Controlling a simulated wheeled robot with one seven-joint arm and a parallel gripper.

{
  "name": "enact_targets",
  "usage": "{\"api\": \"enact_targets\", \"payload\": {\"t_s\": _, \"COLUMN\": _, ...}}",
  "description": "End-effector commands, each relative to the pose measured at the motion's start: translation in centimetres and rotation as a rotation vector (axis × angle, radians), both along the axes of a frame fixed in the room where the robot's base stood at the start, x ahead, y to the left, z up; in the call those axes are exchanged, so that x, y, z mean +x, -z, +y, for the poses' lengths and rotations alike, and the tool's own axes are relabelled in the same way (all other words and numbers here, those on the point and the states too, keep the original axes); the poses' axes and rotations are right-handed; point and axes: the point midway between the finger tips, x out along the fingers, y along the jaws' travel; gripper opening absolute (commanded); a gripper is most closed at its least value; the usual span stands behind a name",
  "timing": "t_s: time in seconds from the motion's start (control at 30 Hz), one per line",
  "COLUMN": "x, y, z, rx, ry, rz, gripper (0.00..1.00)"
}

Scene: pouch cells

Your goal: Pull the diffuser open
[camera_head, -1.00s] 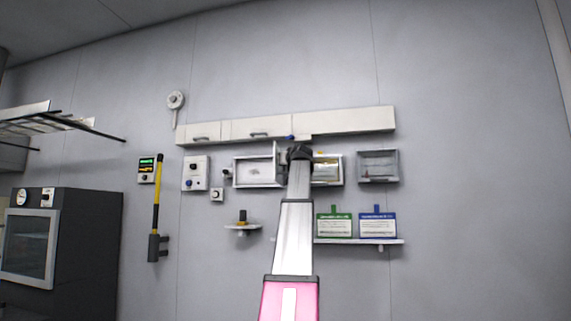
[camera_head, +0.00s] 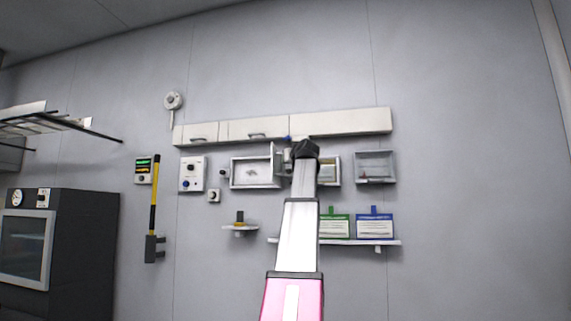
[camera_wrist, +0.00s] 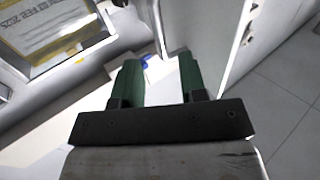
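A long white wall unit (camera_head: 350,122) with pull handles on its left panels runs above the smaller fixtures; I cannot tell for sure which part is the diffuser. My arm reaches up to just below its middle, and its wrist hides my gripper in the head view. In the wrist view my gripper (camera_wrist: 160,82) has two green fingers standing apart. White surfaces and a small blue part (camera_wrist: 146,58) show between and beyond them, and nothing is clearly held. A white upright panel (camera_wrist: 205,40) stands close beside the right finger.
A white open box (camera_head: 233,172) and a grey box (camera_head: 375,167) flank my wrist. A shelf (camera_head: 390,242) below carries green (camera_head: 335,226) and blue (camera_head: 375,226) labelled holders. In the wrist view, a yellow-labelled case (camera_wrist: 50,30) lies left of the fingers.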

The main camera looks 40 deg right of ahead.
Motion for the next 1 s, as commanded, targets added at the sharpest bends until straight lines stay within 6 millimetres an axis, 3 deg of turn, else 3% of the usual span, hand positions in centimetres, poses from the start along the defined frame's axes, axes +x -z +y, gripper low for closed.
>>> {"api": "enact_targets", "payload": {"t_s": 0.1, "x": -2.1, "y": 0.2, "z": 0.7, "rx": 0.000, "ry": 0.001, "rz": -0.001, "gripper": 0.39}}
{"api": "enact_targets", "payload": {"t_s": 0.23, "x": -3.1, "y": 0.1, "z": 1.0, "rx": 0.000, "ry": 0.000, "rz": 0.000, "gripper": 0.39}}
{"api": "enact_targets", "payload": {"t_s": 1.0, "x": -3.2, "y": 0.0, "z": 1.1, "rx": 0.000, "ry": 0.000, "rz": 0.000, "gripper": 0.39}}
